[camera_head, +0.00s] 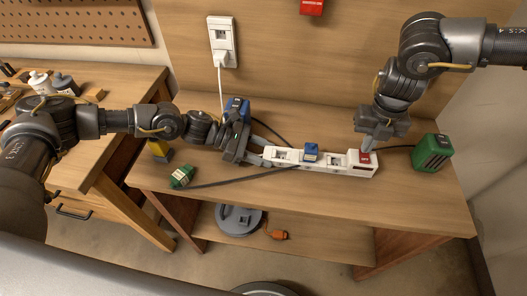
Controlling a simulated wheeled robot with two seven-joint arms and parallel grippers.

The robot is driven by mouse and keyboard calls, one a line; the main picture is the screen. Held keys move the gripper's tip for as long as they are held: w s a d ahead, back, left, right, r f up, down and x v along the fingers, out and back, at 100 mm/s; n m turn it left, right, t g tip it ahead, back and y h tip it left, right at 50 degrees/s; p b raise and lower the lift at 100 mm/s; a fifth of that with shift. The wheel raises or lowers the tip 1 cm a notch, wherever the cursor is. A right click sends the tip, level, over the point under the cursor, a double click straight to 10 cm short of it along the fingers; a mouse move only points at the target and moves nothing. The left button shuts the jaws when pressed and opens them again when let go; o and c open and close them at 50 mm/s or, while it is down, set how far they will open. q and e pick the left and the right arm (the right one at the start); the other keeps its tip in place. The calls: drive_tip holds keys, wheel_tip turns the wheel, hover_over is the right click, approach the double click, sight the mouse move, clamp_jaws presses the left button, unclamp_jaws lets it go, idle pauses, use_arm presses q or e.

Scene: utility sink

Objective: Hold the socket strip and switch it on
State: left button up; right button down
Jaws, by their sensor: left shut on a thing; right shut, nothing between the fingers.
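The white socket strip (318,165) lies on the wooden bench, running left to right. A blue plug (311,151) sits in its middle, and a red switch (365,158) is at its right end. My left gripper (258,154) is shut on the strip's left end. My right gripper (366,144) is shut and empty, pointing down with its tips at or just above the red switch; I cannot tell whether they touch. The gripper partly hides the switch, and its on or off state cannot be told.
A green box-shaped adapter (432,152) stands at the right, with a black cable to the strip. A green plug (182,177) lies at the left front. A blue item (237,108) is behind my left gripper. A wall outlet (222,42) has a white cord.

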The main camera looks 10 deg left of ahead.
drive_tip(key=shift+f, duration=0.2)
drive_tip(key=shift+r, duration=3.5)
use_arm(q)
drive_tip(key=o, duration=1.4)
drive_tip(key=shift+c, duration=0.2)
drive_tip(key=shift+a, duration=0.1)
drive_tip(key=v, duration=1.1)
drive_tip(key=shift+a+r, duration=0.15)
drive_tip(key=shift+a, duration=0.25)
